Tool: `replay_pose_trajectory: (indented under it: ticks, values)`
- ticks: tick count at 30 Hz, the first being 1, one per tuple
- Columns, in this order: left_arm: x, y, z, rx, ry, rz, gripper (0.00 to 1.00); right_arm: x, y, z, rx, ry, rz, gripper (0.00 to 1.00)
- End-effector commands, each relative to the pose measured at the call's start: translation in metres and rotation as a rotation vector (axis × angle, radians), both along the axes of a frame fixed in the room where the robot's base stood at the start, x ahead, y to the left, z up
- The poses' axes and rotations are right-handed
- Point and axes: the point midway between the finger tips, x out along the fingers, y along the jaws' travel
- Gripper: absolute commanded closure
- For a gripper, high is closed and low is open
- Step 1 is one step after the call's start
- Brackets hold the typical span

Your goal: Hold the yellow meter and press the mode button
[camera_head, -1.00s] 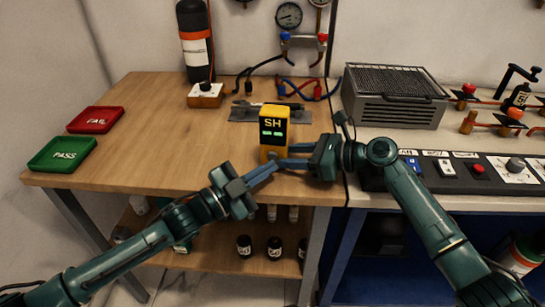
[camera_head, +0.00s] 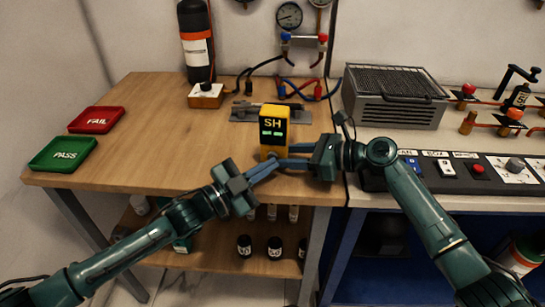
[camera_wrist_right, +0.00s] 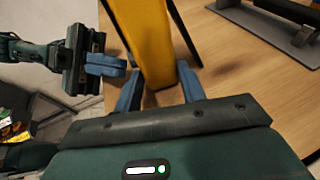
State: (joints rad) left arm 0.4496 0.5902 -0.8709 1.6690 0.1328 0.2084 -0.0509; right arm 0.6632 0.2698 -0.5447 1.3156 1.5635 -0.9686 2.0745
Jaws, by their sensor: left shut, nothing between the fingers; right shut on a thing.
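The yellow meter (camera_head: 273,133) stands upright near the front edge of the wooden bench, its dark screen facing me and reading "SH" with green marks below. My right gripper (camera_head: 285,157) is shut on the meter's lower part from the right; the meter also shows between its blue fingers in the right wrist view (camera_wrist_right: 147,45). My left gripper (camera_head: 272,160) is shut and empty, its fingertips at the meter's lower front. In the right wrist view the left gripper's fingers (camera_wrist_right: 106,66) are close beside the meter. I cannot tell whether they touch it. The mode button is hidden.
A green PASS tray (camera_head: 62,154) and a red FAIL tray (camera_head: 96,120) lie at the bench's left. A grey metal fixture (camera_head: 245,113) lies behind the meter. A black cylinder (camera_head: 195,45) stands at the back. A switch panel (camera_head: 455,185) is at right. The bench's left-middle is clear.

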Motion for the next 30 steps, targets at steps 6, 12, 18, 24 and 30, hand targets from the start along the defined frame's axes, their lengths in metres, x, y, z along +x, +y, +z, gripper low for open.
replay_pose_trajectory:
  ticks: [6,12,18,24,30]
  values:
    - [0.006,0.001,0.002,0.004,-0.006,0.007,1.0,0.0,0.0,0.001,0.002,-0.002,0.0,0.73]
    - [0.01,0.002,0.002,0.007,-0.009,0.011,1.0,0.0,0.0,0.001,0.002,-0.002,0.0,0.73]
    - [0.013,0.002,0.003,0.009,-0.011,0.014,1.0,0.0,0.0,0.001,0.003,-0.002,0.0,0.73]
    - [0.014,0.002,0.003,0.01,-0.011,0.015,1.0,0.0,0.001,0.001,0.003,-0.002,0.001,0.73]
    - [0.014,0.002,0.003,0.009,-0.012,0.015,1.0,0.0,0.001,0.002,0.004,-0.002,0.002,0.73]
